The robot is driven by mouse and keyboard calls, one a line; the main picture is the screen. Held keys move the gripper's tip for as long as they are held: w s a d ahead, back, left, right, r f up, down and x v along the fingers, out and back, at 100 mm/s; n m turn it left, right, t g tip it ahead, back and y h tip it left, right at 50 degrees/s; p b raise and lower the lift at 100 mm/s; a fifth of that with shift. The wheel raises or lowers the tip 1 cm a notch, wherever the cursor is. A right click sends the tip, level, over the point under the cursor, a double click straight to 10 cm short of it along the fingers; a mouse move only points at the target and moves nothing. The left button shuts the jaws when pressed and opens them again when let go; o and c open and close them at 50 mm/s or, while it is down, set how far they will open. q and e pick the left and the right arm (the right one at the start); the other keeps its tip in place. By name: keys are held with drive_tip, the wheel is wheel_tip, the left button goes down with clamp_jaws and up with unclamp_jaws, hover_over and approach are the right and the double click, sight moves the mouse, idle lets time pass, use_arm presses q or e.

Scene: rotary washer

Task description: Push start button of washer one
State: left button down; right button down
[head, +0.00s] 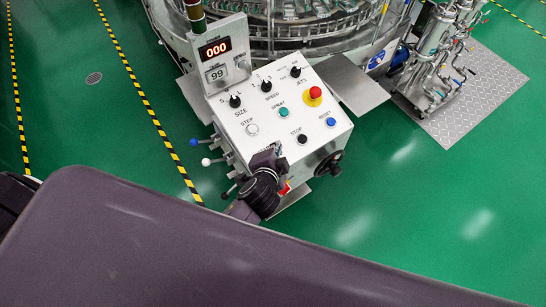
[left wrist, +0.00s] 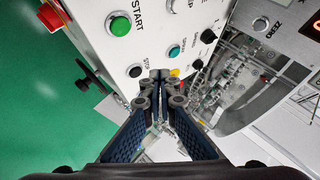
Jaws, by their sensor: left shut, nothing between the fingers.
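My right gripper is out of view.
Close by are the black stop button (head: 302,138), white step button (head: 252,129), teal spray button (head: 284,112), blue reset button (head: 331,121) and red emergency button (head: 315,92). A display (head: 216,50) stands behind. Green floor (head: 400,220) is clear at right.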

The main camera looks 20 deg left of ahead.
use_arm(q)
drive_tip(key=shift+w, duration=0.1)
idle(0.3)
drive_tip(key=f+b, duration=0.2)
drive_tip(key=a+f+b, duration=0.1)
drive_tip(key=f+b, duration=0.1)
drive_tip(key=w+f+b, duration=0.1)
drive_tip(key=f+b, duration=0.1)
drive_tip(key=f, duration=0.1)
drive_tip(key=shift+a+b, duration=0.2)
drive_tip(key=shift+b, duration=0.2)
drive_tip(key=shift+w+a+f+b, duration=0.15)
drive_tip(key=shift+f+b, duration=0.25)
drive_tip(key=shift+f, duration=0.35)
idle(0.5)
drive_tip(key=shift+w+a+f, duration=0.1)
drive_tip(key=shift+f, duration=0.25)
